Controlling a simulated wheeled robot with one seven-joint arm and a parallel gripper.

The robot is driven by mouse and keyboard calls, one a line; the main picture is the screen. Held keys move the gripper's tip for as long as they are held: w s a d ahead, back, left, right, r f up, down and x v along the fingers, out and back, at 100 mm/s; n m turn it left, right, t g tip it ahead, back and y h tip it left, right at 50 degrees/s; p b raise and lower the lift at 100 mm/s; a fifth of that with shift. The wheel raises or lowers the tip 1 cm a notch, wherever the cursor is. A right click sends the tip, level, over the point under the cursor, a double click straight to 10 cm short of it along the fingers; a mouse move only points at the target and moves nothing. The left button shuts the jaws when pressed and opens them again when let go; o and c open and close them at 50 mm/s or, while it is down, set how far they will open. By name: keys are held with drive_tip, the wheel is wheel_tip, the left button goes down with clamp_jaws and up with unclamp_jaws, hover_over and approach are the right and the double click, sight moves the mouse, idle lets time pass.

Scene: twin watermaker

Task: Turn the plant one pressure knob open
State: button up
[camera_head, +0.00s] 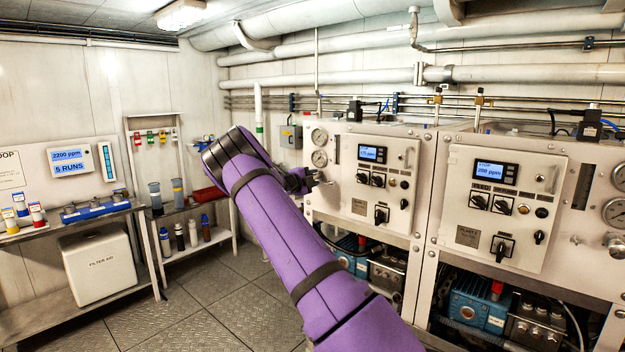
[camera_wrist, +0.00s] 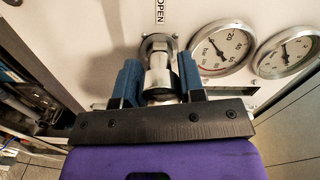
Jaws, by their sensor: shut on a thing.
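The pressure knob (camera_wrist: 158,68) is a shiny metal knob on a pale panel, below an upright "OPEN" label (camera_wrist: 159,12) in the wrist view. My gripper (camera_wrist: 159,82) has its two blue fingers on either side of the knob and is shut on it. In the head view my gripper (camera_head: 300,181) is at the left part of the left machine's front (camera_head: 345,205), just below two round gauges (camera_head: 319,158). The knob is mostly hidden there by the gripper. Two gauges (camera_wrist: 222,48) also show right of the knob in the wrist view.
A second machine (camera_head: 500,205) with its own display, switches and gauges stands to the right. A shelf with bottles (camera_head: 192,232) and a bench with a white box (camera_head: 100,265) stand at the left. The floor (camera_head: 205,315) between is clear.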

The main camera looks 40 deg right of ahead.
idle(0.4)
drive_tip(key=o, duration=0.9)
drive_tip(key=shift+a, duration=0.1)
drive_tip(key=a, duration=1)
drive_tip(key=shift+s+a, duration=0.35)
